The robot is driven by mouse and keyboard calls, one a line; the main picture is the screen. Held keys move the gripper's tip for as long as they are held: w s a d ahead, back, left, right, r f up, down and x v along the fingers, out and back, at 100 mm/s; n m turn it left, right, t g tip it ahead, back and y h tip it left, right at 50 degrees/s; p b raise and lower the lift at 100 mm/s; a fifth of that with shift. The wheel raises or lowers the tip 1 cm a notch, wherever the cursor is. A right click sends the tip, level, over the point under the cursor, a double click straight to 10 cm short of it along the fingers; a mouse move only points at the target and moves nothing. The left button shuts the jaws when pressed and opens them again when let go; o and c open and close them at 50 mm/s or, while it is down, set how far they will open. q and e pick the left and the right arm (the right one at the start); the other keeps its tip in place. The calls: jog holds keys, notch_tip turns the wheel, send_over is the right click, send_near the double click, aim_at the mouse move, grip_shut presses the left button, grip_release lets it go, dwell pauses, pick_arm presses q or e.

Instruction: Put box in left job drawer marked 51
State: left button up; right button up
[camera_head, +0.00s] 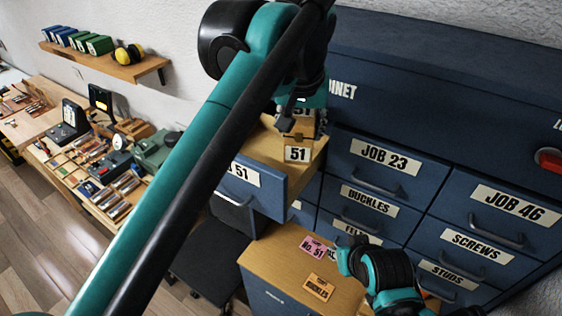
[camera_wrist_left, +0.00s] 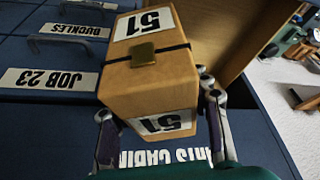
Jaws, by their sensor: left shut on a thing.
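The box (camera_head: 291,128) is tan with white 51 labels and a dark band with a metal clasp, clear in the left wrist view (camera_wrist_left: 150,78). My left gripper (camera_wrist_left: 154,97) is shut on it, one finger on each side. In the head view the box is over the pulled-out drawer marked 51 (camera_head: 240,178), at its right part. I cannot tell whether the box touches the drawer floor. My left arm hides part of the drawer. My right gripper (camera_head: 347,258) is low right, by the wooden top; its finger opening is unclear.
The blue cabinet (camera_head: 420,80) has shut drawers to the right, including JOB 23 (camera_head: 386,157) and JOB 46 (camera_head: 515,203). Below is a wooden top (camera_head: 262,247) with a pink card (camera_head: 313,247) and an orange card (camera_head: 319,287). A cluttered bench (camera_head: 95,190) stands left.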

pick_arm(q)
jog(key=shift+s+d, duration=0.25)
jog(key=w+a+f, duration=0.2)
jog(key=w, duration=0.1)
jog(key=w+a+f+p, duration=0.1)
jog(key=w+a+f, duration=0.1)
jog(key=w, duration=0.1)
jog(key=w+a+f, duration=0.3)
jog(key=shift+w+p, duration=0.1)
jog(key=shift+p, duration=0.2)
notch_tip(320, 180, down, 3)
jog(key=shift+f, duration=0.45)
jog(key=shift+f, duration=0.1)
jog(key=o, duration=1.3)
